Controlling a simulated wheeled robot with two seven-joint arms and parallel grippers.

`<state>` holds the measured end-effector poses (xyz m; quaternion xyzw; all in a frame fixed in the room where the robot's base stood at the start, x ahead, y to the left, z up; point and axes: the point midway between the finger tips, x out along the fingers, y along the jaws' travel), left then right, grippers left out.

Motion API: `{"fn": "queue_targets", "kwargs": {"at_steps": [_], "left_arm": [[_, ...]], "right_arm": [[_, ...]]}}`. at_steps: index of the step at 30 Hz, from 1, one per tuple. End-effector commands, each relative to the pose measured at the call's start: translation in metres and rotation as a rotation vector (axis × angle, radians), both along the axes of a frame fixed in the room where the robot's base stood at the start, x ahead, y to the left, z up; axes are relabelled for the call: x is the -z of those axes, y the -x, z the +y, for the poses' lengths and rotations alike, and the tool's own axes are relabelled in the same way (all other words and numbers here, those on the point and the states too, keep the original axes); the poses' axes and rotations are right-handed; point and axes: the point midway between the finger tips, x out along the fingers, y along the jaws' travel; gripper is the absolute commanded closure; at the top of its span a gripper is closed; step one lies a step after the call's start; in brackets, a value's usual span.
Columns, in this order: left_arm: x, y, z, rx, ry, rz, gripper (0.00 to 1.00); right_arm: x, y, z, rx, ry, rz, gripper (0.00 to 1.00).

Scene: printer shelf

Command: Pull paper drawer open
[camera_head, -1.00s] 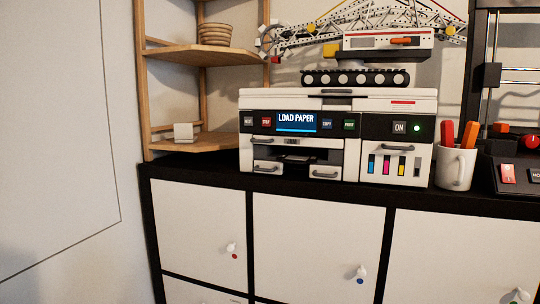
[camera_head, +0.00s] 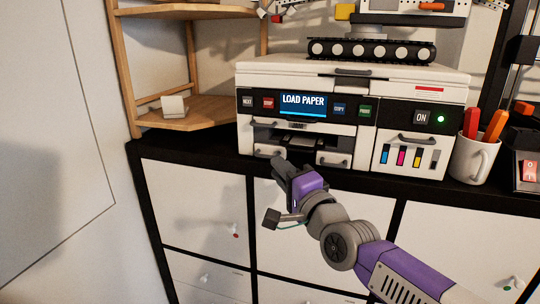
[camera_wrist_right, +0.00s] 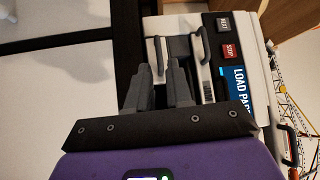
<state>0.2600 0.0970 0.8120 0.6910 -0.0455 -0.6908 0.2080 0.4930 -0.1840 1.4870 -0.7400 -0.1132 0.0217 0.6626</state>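The white and black printer (camera_head: 345,72) stands on the cabinet, its screen reading LOAD PAPER. Below the screen are an upper drawer front with a long grey handle (camera_wrist_right: 201,48) and two small lower fronts, the left one with a handle (camera_head: 268,153), the right one with a handle (camera_head: 333,162). They look closed; which is the paper drawer I cannot tell. My right gripper (camera_head: 285,168) is in front of the lower drawers, partly hiding them. In the wrist view its fingers (camera_wrist_right: 158,70) are apart with nothing visibly between them, near the lower-left handle. My left gripper is not in view.
A mug with orange-handled items (camera_head: 473,159) stands right of the printer. A wooden corner shelf (camera_head: 185,115) is at left. The black cabinet top (camera_head: 200,143) has a narrow front edge, with white knobbed doors (camera_head: 190,200) below it.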

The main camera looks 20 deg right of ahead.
Motion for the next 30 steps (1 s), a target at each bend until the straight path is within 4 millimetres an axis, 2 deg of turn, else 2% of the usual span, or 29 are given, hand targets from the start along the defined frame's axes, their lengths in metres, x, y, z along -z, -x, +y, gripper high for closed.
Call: {"fn": "queue_targets", "kwargs": {"at_steps": [3, 9, 21, 25, 30], "left_arm": [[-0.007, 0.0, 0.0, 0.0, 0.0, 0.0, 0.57], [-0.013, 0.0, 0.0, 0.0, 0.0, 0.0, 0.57], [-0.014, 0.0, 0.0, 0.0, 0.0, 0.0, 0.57], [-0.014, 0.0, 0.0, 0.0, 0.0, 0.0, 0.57], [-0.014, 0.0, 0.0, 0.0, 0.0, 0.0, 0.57]], "right_arm": [[-0.003, -0.019, 0.004, 0.0, 0.001, 0.003, 0.8], [-0.006, -0.041, 0.008, 0.0, 0.001, 0.002, 0.8], [-0.005, -0.048, 0.009, 0.001, 0.001, 0.001, 0.8], [-0.005, -0.048, 0.009, 0.001, 0.001, 0.001, 1.0], [-0.006, -0.048, 0.009, 0.001, 0.001, 0.001, 1.0]]}}
